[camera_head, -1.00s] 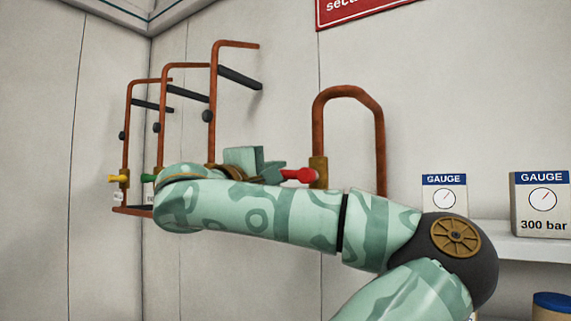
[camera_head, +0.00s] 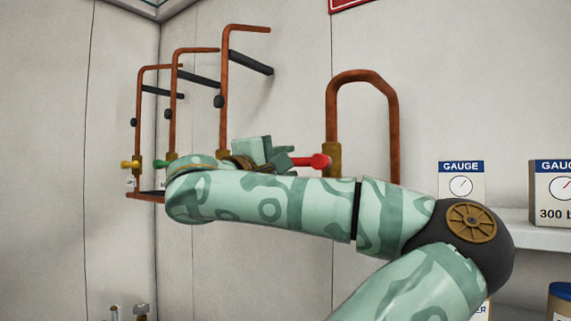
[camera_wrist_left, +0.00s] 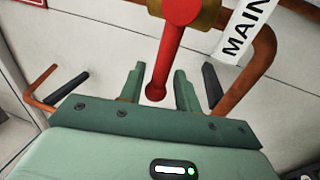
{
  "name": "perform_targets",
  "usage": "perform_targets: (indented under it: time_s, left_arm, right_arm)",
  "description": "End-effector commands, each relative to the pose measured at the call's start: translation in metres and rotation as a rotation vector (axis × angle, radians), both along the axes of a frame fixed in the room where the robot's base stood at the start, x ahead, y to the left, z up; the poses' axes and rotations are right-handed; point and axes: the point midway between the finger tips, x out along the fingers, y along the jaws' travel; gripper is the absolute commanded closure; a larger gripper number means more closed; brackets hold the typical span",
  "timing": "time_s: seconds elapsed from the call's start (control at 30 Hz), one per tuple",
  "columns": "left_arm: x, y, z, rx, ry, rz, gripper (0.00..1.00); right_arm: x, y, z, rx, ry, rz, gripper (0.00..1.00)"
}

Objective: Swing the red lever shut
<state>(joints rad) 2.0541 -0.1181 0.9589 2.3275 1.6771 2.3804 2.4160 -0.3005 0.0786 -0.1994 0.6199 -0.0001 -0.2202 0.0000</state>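The red lever (camera_head: 313,161) sticks out to the left from a brass valve body (camera_head: 333,160) on a copper pipe loop, crosswise to the upright pipe. In the left wrist view the lever (camera_wrist_left: 164,65) reaches down from its red hub, its rounded end between my finger tips. My left gripper (camera_head: 279,156) is at the lever's free end. In the left wrist view its two fingers (camera_wrist_left: 158,88) are apart, with a visible gap on each side of the lever. My forearm hides part of the scene below. My right gripper is in neither view.
A white tag reading "MAIN" (camera_wrist_left: 243,30) hangs beside the lever. The copper pipe loop (camera_head: 362,76) rises above the valve. Pipes with a yellow lever (camera_head: 130,164) and a green lever (camera_head: 163,163) stand at left. A gauge box (camera_head: 461,182) stands on a shelf at right.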

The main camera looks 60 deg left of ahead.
Motion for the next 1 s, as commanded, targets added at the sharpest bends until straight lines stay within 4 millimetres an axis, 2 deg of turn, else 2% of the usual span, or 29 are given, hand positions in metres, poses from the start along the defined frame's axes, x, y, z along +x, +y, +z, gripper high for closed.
perform_targets:
  time_s: [0.13,0.23,0.5,0.7,0.8,1.0]
  left_arm:
    - [-0.003,-0.002,-0.001,0.002,-0.001,-0.001,0.67]
    - [-0.013,-0.008,-0.005,0.001,-0.004,-0.001,0.67]
    - [-0.074,-0.041,-0.022,0.004,-0.011,-0.001,0.67]
    - [-0.116,-0.063,-0.029,0.004,-0.007,-0.001,0.67]
    - [-0.130,-0.070,-0.031,0.001,-0.005,0.000,0.67]
    - [-0.141,-0.077,-0.033,0.000,-0.001,0.001,0.67]
  right_arm:
    - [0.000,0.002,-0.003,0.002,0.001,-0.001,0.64]
    - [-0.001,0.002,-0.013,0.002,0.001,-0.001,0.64]
    - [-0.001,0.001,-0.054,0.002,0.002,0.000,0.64]
    - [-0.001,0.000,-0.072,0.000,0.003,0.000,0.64]
    - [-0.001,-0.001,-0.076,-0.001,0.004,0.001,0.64]
    - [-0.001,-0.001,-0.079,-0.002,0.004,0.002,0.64]
